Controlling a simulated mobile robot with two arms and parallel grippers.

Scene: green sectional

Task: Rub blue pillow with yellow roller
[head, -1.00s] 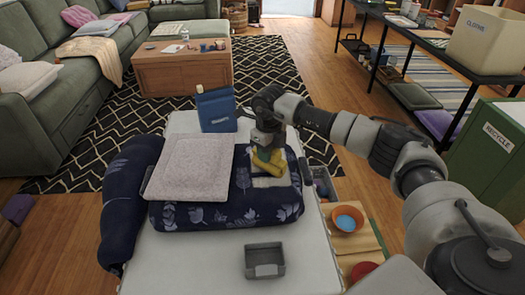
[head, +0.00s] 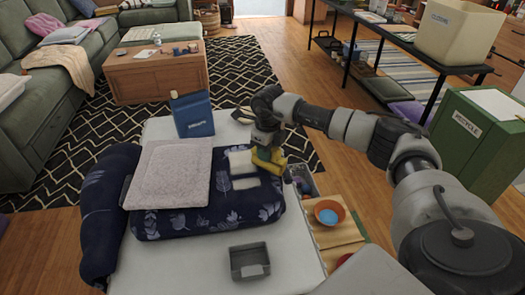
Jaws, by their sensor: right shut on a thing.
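The blue pillow (head: 240,205), dark with pale leaf prints, lies flat on a white table. My right gripper (head: 266,152) is shut on the yellow roller (head: 268,160), at the pillow's far right part. The roller appears to touch the pillow, but the exact contact is hidden by the gripper. Pale cream patches (head: 243,170) show on the pillow just left of the roller. A light pinkish-grey folded cloth (head: 168,175) covers the pillow's left part. My left gripper is not in view.
A blue box (head: 192,115) stands behind the pillow. A small grey tray (head: 249,262) sits in front of it on the white table (head: 180,265). At the right are a bin of small items (head: 301,180) and an orange bowl (head: 329,211) on a wooden surface.

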